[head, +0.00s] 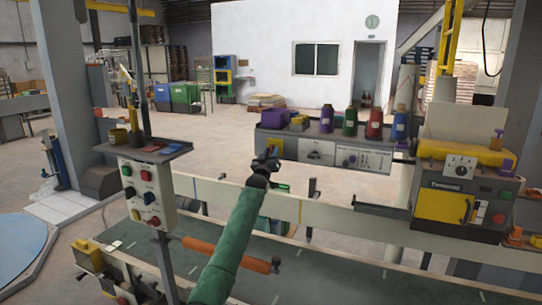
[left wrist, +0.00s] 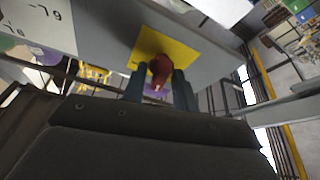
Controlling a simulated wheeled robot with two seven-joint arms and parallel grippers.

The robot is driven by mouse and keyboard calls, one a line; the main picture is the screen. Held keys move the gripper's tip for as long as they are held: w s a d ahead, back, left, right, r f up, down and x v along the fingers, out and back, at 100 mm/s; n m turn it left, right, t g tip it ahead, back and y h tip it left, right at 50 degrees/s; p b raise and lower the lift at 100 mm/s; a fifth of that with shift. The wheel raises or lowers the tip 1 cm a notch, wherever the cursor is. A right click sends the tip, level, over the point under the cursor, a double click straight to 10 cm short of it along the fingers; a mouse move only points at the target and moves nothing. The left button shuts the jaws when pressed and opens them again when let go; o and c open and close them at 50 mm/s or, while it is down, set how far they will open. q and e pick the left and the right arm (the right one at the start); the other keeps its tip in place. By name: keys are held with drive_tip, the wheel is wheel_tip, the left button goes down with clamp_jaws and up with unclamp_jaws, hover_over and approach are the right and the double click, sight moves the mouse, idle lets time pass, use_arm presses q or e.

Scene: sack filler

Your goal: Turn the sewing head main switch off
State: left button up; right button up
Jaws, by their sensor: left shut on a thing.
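The main switch is a red rotary handle (left wrist: 158,72) on a square yellow plate (left wrist: 178,52), fixed to a grey panel. In the head view the yellow plate (head: 273,146) sits at the left end of a grey control box (head: 345,152), and my gripper largely covers the handle. My left gripper (head: 270,164) is at the plate. In the left wrist view its two dark fingers (left wrist: 160,90) stand on either side of the red handle and are shut on it. The handle's exact angle is hard to tell. My right gripper is not in view.
The control box carries other dials, and spools of thread (head: 350,121) stand on its top. A pale conveyor rail (head: 330,213) runs below it. A push-button panel (head: 148,193) stands at the left, and a yellow-and-grey machine (head: 462,190) at the right.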

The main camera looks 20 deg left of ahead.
use_arm(q)
drive_tip(key=n+y, duration=0.1)
drive_tip(key=n, duration=0.2)
drive_tip(key=n+g+y+p, duration=0.1)
drive_tip(key=n, duration=0.1)
drive_tip(key=shift+d+n, duration=0.15)
drive_tip(key=shift+n, duration=0.25)
drive_tip(key=shift+r+n+g+y+p, duration=0.1)
drive_tip(key=shift+n+g+y+p, duration=0.7)
drive_tip(key=shift+n, duration=0.7)
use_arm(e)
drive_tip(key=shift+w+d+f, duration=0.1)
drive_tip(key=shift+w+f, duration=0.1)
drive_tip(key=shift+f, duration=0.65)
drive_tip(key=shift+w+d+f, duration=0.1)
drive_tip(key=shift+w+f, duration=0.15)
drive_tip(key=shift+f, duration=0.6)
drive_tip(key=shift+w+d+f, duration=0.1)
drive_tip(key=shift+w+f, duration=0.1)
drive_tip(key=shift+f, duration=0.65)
use_arm(q)
drive_tip(key=o, duration=0.7)
drive_tip(key=shift+c, duration=0.2)
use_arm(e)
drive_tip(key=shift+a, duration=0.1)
use_arm(q)
drive_tip(key=shift+s, duration=0.1)
